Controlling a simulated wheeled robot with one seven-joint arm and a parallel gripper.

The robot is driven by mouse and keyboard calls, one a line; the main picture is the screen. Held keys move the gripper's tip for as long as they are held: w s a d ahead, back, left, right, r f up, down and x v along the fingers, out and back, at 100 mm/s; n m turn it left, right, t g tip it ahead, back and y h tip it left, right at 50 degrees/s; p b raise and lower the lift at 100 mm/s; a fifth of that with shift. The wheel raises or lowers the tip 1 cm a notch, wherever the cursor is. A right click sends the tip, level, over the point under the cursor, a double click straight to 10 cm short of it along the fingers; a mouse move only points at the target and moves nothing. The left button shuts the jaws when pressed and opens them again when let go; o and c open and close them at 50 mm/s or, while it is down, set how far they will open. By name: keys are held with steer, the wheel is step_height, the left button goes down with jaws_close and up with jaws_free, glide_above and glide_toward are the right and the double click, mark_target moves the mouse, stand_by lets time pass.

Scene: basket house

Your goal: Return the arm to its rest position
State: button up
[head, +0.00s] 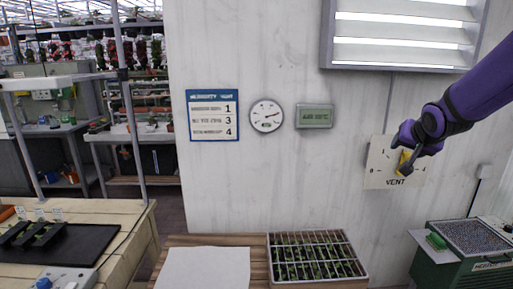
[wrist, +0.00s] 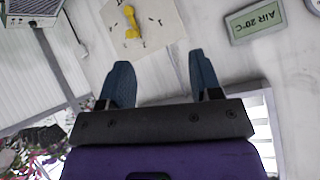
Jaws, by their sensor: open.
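My purple arm reaches in from the right in the head view, with my gripper (head: 410,160) in front of the wall by the vent panel. In the wrist view my gripper (wrist: 160,82) has its two dark fingers spread wide, with nothing between them. The cream vent panel (head: 380,178) carries a yellow knob (head: 404,163), partly hidden by my gripper in the head view. In the wrist view the panel (wrist: 155,30) and the yellow knob (wrist: 131,22) lie beyond the fingertips, apart from them.
A louvred window (head: 405,35) is above. A seedling tray (head: 315,277) and white sheet (head: 205,268) lie on the wooden bench below. A green heater-like box (head: 465,255) stands at right. A potting table (head: 135,225) is at left.

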steer(key=s+a+r+n+g+y, duration=0.1)
steer(key=s+a, duration=0.4)
steer(key=s, duration=1.1)
steer(key=s+a+r+n+g+y, duration=0.1)
steer(key=s+a+r+n+g, duration=0.1)
steer(key=s, duration=1.5)
steer(key=a+n+g, duration=0.1)
steer(key=a+n, duration=0.1)
steer(key=a, duration=0.1)
steer(key=shift+a+r+n+g, duration=0.2)
steer(key=shift+n+g, duration=0.2)
